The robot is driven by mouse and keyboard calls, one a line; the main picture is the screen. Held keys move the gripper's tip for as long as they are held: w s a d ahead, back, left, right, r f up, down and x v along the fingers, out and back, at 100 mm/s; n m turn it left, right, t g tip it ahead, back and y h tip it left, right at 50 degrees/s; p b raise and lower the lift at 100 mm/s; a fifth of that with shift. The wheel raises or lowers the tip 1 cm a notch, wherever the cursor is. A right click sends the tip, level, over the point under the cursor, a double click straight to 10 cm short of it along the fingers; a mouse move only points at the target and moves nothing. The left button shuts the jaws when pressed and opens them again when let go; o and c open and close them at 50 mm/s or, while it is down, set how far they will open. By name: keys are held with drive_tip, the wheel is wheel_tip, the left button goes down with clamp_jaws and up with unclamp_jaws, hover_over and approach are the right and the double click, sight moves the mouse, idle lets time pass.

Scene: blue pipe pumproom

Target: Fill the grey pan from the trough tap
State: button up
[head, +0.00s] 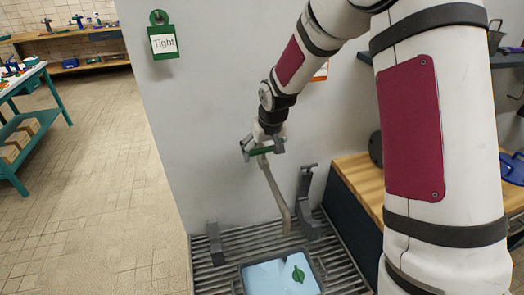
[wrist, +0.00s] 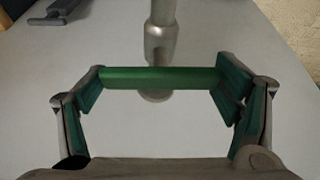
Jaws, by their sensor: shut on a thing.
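My gripper (head: 263,143) is up against the wall panel, shut on the green tap handle (head: 259,151). In the wrist view my gripper (wrist: 160,88) has its pads at both ends of the green handle bar (wrist: 160,78). The pale metal tap pipe (head: 275,190) runs down from the handle toward the trough (head: 208,275). The grey pan (head: 275,258) sits on the slatted trough below, partly cut off by the picture's bottom edge. Light blue liquid (head: 268,280) shows inside it, with a small green shape (head: 298,274) on it. I cannot make out a falling stream.
Grey upright brackets (head: 306,205) stand at the trough's sides. A wooden-topped bench (head: 357,178) is close on the right. A green "Tight" tag (head: 162,42) hangs on the wall panel. The tiled floor (head: 110,160) at left is open, with a green-framed table (head: 40,110) beyond.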

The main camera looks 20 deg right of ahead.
drive_tip(key=shift+f+m+h+b, duration=0.1)
drive_tip(key=shift+m+h+b, duration=0.25)
drive_tip(key=shift+m, duration=0.15)
drive_tip(key=o, duration=1.1)
drive_tip(key=shift+r, duration=0.2)
drive_tip(key=v, duration=1.1)
drive_tip(key=shift+s+r, duration=0.15)
drive_tip(key=shift+r, duration=0.2)
